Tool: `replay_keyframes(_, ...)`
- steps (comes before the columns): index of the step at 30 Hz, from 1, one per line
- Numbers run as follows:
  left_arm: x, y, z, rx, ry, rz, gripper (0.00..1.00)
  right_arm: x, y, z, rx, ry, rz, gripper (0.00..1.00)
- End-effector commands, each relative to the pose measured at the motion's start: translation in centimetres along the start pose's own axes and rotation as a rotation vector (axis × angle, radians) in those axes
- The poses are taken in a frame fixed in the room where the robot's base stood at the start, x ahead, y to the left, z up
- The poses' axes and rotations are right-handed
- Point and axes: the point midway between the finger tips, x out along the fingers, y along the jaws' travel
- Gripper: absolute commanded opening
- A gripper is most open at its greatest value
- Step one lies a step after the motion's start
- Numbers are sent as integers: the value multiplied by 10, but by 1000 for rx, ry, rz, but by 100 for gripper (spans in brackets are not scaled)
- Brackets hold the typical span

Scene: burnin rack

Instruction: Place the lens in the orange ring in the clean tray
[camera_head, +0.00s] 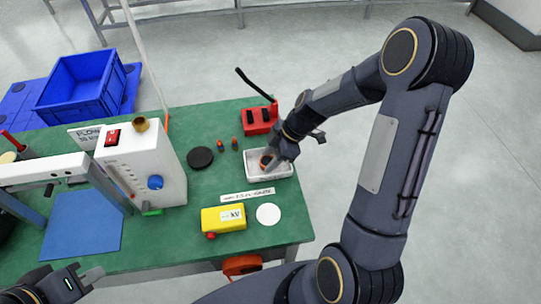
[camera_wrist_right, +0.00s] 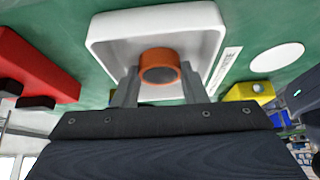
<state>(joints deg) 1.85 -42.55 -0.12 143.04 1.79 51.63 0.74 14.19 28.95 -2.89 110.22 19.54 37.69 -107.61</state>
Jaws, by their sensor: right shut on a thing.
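The lens in the orange ring (camera_wrist_right: 159,66) is a short orange cylinder with a dark round face. My right gripper (camera_wrist_right: 157,84) is shut on it, with one finger on each side. In the head view the orange ring (camera_head: 266,161) is partly hidden by my right gripper (camera_head: 272,165). The clean tray (camera_head: 283,170) is a shallow white box, and the ring is within its outline. I cannot tell whether the ring touches the tray floor. The tray also shows in the right wrist view (camera_wrist_right: 205,30). My left gripper (camera_head: 92,279) is low at the left, away from the tray.
A red block with a black lever (camera_head: 258,120) stands behind the tray. A label strip (camera_head: 247,195), a white disc (camera_head: 268,214) and a yellow box (camera_head: 223,218) lie in front. A white instrument (camera_head: 140,165) and a black disc (camera_head: 199,158) are to the left.

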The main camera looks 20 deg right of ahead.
Motion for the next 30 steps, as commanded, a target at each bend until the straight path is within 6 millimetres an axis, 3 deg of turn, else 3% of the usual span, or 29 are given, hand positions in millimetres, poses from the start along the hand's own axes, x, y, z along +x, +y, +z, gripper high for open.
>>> replay_keyframes(11,4,-2,2,0,0,0,0,4,0,2,-1,0,1,14)
replay_keyframes(12,3,-1,2,0,0,0,0,3,0,1,-1,0,1,43)
replay_keyframes(16,3,-1,1,0,0,0,0,3,0,1,0,0,1,60)
replay_keyframes(26,0,0,0,0,0,0,0,0,0,0,0,0,1,61)
replay_keyframes(30,2,-1,1,0,0,0,0,-13,1,0,-1,1,7,61)
